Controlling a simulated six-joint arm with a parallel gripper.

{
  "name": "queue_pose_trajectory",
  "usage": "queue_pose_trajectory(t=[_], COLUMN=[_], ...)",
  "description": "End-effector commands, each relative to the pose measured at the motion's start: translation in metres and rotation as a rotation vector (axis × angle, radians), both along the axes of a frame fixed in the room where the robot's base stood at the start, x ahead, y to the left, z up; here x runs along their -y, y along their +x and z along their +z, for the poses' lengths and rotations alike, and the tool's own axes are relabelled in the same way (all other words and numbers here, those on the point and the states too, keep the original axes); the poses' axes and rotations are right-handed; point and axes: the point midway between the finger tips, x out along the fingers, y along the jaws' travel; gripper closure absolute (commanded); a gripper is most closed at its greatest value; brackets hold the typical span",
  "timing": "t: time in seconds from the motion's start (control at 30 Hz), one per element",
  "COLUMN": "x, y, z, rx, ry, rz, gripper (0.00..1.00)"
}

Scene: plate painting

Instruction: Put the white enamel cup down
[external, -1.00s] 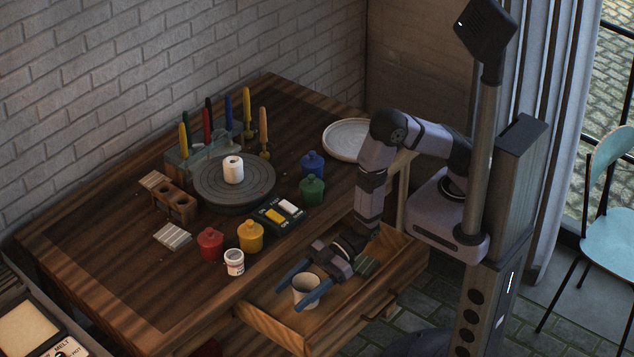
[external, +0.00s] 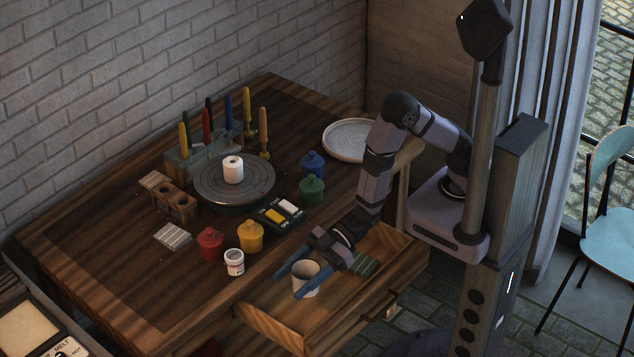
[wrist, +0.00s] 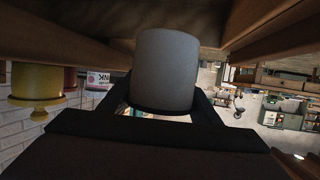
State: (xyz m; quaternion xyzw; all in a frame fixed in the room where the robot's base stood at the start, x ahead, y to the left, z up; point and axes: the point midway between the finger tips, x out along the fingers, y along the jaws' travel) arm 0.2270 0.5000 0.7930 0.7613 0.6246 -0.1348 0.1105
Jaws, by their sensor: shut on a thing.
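The white enamel cup (external: 306,283) is upright between the blue fingers of my gripper (external: 288,285). The gripper is shut on its sides. The cup is over the open wooden drawer (external: 268,326) at the table's front, seemingly above the drawer floor. In the wrist view the cup (wrist: 166,68) fills the upper middle as a pale grey shape between the dark fingers (wrist: 160,108). Its underside contact is hidden from view.
A green striped pad (external: 363,264) lies in the drawer. On the table stand a small white jar (external: 234,262), yellow (external: 250,237) and red (external: 210,244) pots, and a turntable (external: 258,190) with a white roll. The tabletop's front left is clear.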

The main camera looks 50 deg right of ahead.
Motion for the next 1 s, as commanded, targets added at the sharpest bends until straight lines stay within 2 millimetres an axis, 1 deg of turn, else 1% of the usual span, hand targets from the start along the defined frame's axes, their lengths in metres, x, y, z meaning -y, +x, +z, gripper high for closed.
queue_pose_trajectory(t=[0.17, 0.27, 0.37, 0.43, 0.57, 0.67, 0.9, 0.97, 1.0], x=[-0.001, -0.001, -0.001, -0.001, -0.001, -0.001, 0.000, -0.001, 0.000], y=[0.000, 0.000, 0.000, 0.000, 0.001, 0.001, 0.000, 0.000, 0.000], z=[0.006, 0.014, 0.030, 0.044, 0.076, 0.105, 0.181, 0.198, 0.209], rx=[0.002, 0.002, 0.004, 0.004, 0.005, 0.006, 0.009, 0.006, 0.008], ry=[0.004, 0.005, 0.007, 0.009, 0.011, 0.013, 0.013, 0.013, 0.012], rz=[0.000, 0.000, 0.001, 0.001, 0.000, 0.000, 0.000, 0.001, -0.001], gripper=[0.71, 0.71, 0.71, 0.71, 0.71, 0.71, 0.71, 0.71, 0.71])
